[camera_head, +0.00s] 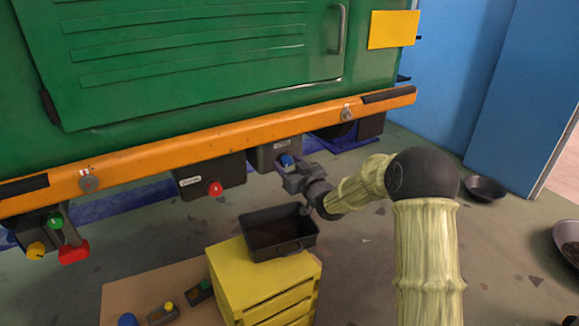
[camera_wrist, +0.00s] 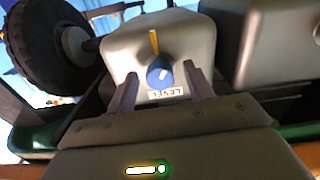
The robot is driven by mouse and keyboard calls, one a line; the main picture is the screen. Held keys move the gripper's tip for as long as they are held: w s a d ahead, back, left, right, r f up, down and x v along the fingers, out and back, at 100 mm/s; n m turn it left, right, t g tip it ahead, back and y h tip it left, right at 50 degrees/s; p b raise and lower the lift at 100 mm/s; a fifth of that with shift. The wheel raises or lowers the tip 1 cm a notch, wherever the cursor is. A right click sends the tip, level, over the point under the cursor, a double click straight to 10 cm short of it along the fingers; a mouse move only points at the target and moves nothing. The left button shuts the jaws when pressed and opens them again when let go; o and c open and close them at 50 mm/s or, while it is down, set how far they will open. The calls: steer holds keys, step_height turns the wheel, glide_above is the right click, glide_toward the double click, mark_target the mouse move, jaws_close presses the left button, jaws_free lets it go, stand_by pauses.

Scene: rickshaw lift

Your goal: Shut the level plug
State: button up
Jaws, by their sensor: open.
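The level plug (camera_wrist: 159,71) is a blue round knob with a white mark on the face of a grey housing (camera_wrist: 125,50) in the wrist view. A label reading LEVEL, upside down, sits beside it, and a yellow line runs from the knob's far side. The white mark is not in line with the yellow line. My gripper (camera_wrist: 161,82) is open, one finger on each side of the knob; contact cannot be told. In the head view the blue plug (camera_head: 285,160) shows under the orange bumper, with my gripper (camera_head: 289,172) right at it.
A red plug (camera_head: 215,189) is on the labelled dark box to the left. A black tray (camera_head: 279,233) stands on a yellow drawer unit (camera_head: 262,285) below my gripper. Green, yellow and red fittings (camera_head: 72,251) hang at far left. The orange bumper (camera_head: 220,137) runs overhead.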

steer(key=c, duration=1)
